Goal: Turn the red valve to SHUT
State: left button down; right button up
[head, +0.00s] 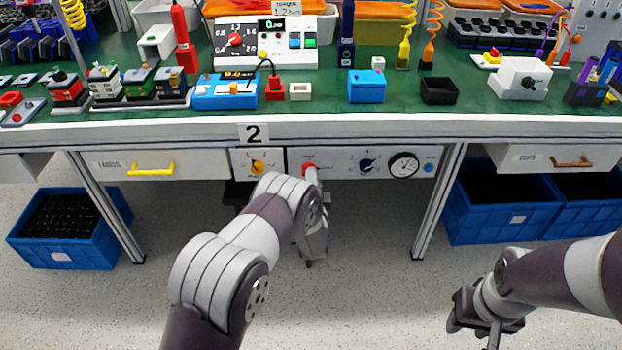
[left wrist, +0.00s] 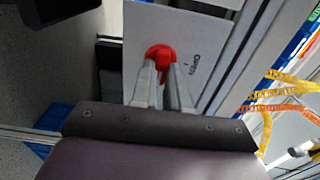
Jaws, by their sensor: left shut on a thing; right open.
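The red valve (head: 309,167) sits on the white panel under the front edge of the workbench, left of a dark blue knob. In the left wrist view the red valve (left wrist: 160,55) shows between the tips of my left gripper (left wrist: 163,75), beside the printed word OPEN. My left gripper (head: 311,176) is shut on the valve; my arm and hand hide part of it. Which way the valve points is hard to tell. My right gripper (head: 487,318) hangs low at the right, open and away from the panel.
A yellow-orange knob (head: 258,167) is on the panel just left of the valve. The dark blue knob (head: 367,165) and a round gauge (head: 404,165) are to its right. A yellow drawer handle (head: 151,169) and blue crates (head: 68,229) lie farther out. The floor below is clear.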

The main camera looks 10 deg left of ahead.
pick_arm(q)
jog(key=shift+f, duration=0.1)
jog(key=c, duration=1.1)
grip_release()
jog(key=p+v, duration=0.3)
jog(key=v, duration=0.9)
jog(key=shift+s+d, duration=0.1)
jog(key=shift+s, duration=0.3)
